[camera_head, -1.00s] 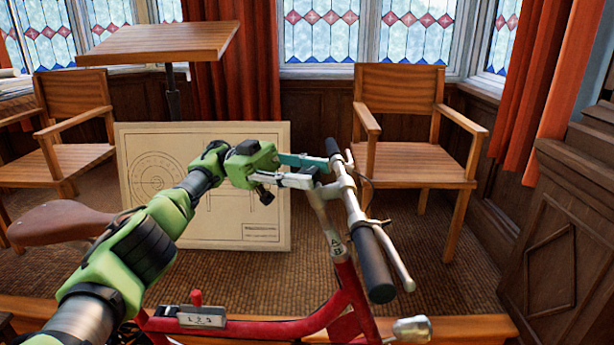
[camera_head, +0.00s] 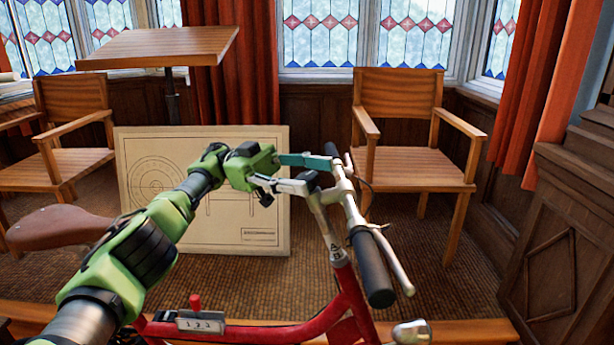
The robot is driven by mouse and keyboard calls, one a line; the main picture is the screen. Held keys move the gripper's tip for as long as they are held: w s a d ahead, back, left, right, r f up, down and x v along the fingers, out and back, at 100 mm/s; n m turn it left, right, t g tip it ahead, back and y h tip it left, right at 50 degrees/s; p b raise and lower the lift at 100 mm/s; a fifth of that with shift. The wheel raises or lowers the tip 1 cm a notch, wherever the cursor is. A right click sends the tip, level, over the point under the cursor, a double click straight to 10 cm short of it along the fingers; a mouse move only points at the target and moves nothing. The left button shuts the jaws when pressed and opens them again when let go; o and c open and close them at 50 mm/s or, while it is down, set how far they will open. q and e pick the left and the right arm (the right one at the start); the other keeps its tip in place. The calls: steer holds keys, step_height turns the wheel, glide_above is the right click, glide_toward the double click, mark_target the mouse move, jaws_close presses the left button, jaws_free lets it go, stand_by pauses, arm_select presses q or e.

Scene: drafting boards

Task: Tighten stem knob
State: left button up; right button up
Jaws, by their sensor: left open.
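A bicycle with a red frame (camera_head: 345,300) stands in front of me, with its handlebar (camera_head: 352,208) and silver stem (camera_head: 326,225). A small dark knob (camera_head: 309,179) shows at the top of the stem. My left gripper (camera_head: 319,174) reaches in from the left at the stem. Its teal finger lies above the knob and its silver finger below and left of it. The jaws are open, with the knob in or near the gap; I cannot tell whether a finger touches it. My right gripper is not in view.
A brown saddle (camera_head: 60,227) is at the left. A drawing board (camera_head: 265,215) leans behind my left arm. Wooden chairs (camera_head: 405,165) and a tilted-top table (camera_head: 160,48) stand farther back. A dark panelled cabinet (camera_head: 560,240) is at the right.

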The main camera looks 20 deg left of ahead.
mark_target(308, 175)
arm_select(q)
step_height(308, 175, up, 7)
steer(key=shift+r, duration=0.15)
steer(key=shift+s+d+r, duration=0.1)
steer(key=shift+d+r, duration=0.05)
steer(key=shift+r, duration=1)
